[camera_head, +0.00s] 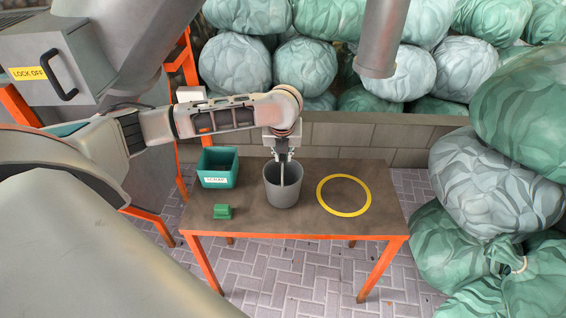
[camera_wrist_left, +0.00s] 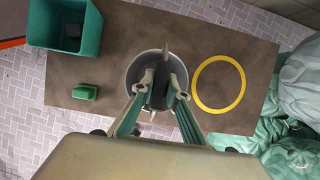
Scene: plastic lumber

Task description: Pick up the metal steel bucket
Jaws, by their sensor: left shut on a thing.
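The grey steel bucket (camera_head: 285,194) stands upright at the middle of the brown table, open end up. In the left wrist view, the bucket (camera_wrist_left: 134,72) is directly below my left gripper. My left gripper (camera_head: 283,156) points down over the bucket's mouth. In the wrist view, the two fingers of my left gripper (camera_wrist_left: 162,88) are closed on a dark bar with thin light ends, which looks like the bucket's raised handle. The fingers hide part of the bucket's inside. The bucket looks to rest on the table; I see no clear gap beneath it. My right gripper is out of view.
The table (camera_head: 310,222) has orange legs. A labelled teal bin (camera_head: 218,176) and a small green block (camera_head: 222,212) are left of the bucket. An empty yellow ring (camera_head: 344,212) lies to its right. Large green and white bags (camera_head: 480,190) crowd the right and back.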

